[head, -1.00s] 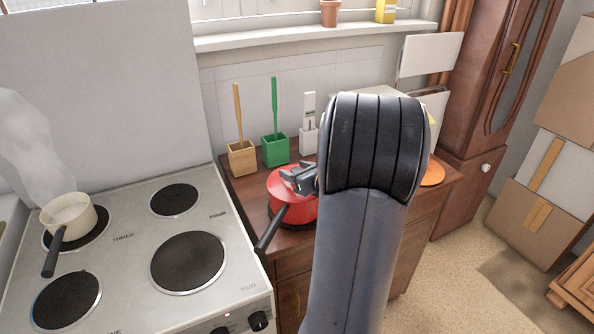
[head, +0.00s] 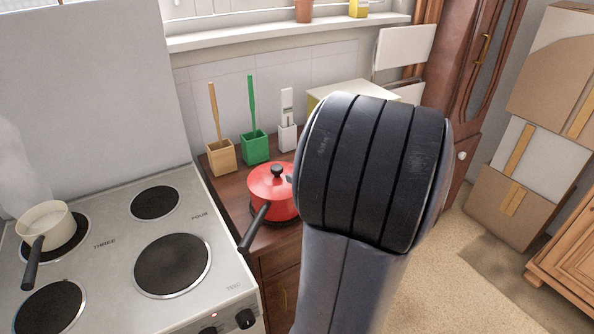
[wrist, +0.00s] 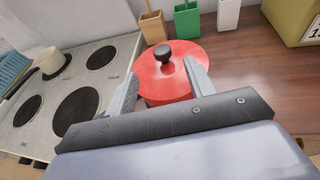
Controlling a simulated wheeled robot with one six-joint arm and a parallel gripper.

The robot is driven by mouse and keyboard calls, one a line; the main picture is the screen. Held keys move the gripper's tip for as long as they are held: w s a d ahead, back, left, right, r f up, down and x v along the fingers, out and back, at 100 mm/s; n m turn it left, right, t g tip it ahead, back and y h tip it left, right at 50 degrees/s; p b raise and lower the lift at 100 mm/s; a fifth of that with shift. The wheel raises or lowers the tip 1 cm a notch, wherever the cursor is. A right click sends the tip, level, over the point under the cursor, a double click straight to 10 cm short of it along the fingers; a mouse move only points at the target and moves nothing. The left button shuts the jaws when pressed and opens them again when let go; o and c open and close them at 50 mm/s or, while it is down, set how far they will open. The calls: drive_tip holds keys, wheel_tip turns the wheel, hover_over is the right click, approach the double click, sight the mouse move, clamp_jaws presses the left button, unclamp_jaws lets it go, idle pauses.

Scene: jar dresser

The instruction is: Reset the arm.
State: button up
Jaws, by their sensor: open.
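My gripper (wrist: 162,88) is open in the wrist view, its two fingers apart with nothing held between them. A red pot with a red lid and black knob (head: 272,190) stands on the wooden dresser top beside the stove. In the wrist view the pot's lid (wrist: 172,72) shows beyond and between my fingers; I cannot tell the exact gap. In the head view my arm hides the gripper and covers the right edge of the pot. The pot's dark handle points toward the front left.
The stove (head: 110,262) is at left, with a steaming cream saucepan (head: 47,222) on a back burner. A wooden holder (head: 221,156), a green holder (head: 255,147) and a white holder (head: 287,137) stand behind the pot. Cardboard boxes (head: 508,206) are stacked at right, with open floor before them.

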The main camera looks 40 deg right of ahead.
sight(277, 167)
drive_tip(key=shift+s, duration=0.15)
drive_tip(key=x, duration=0.8)
drive_tip(key=f+x, duration=0.1)
drive_tip(key=x, duration=0.3)
drive_tip(key=shift+b, duration=0.4)
drive_tip(key=shift+f+b, duration=0.2)
drive_tip(key=shift+b, duration=0.1)
drive_tip(key=shift+r+p, duration=0.6)
drive_tip(key=shift+p, duration=0.05)
